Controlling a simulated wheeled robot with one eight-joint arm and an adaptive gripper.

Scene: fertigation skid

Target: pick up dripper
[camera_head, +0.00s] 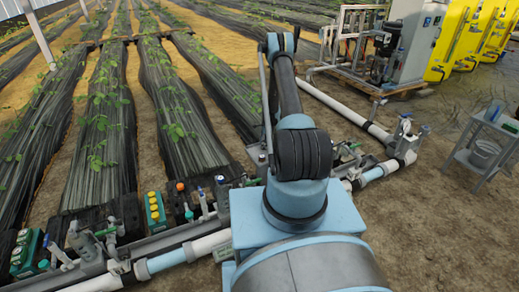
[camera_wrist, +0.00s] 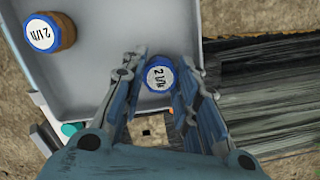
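In the wrist view, a dripper (camera_wrist: 160,74) with a blue rim and a white top marked 2 l/h stands between the two fingers of my gripper (camera_wrist: 161,80). The fingers lie on either side of it, with narrow gaps, and look open; contact is hard to judge. A second dripper (camera_wrist: 46,34), with a brown body, blue rim and the same 2 l/h marking, stands at the upper left in a grey tray (camera_wrist: 105,25). The dripper between the fingers appears to be near the tray's right side. In the head view my arm hides the gripper and the tray.
In the wrist view, black mulch film (camera_wrist: 265,90) lies right of the tray. In the head view, pipes (camera_head: 185,252) and valves run along the bed ends. Green boxes (camera_head: 155,212) stand at left. A grey side table (camera_head: 482,142) stands at right, with bare soil before it.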

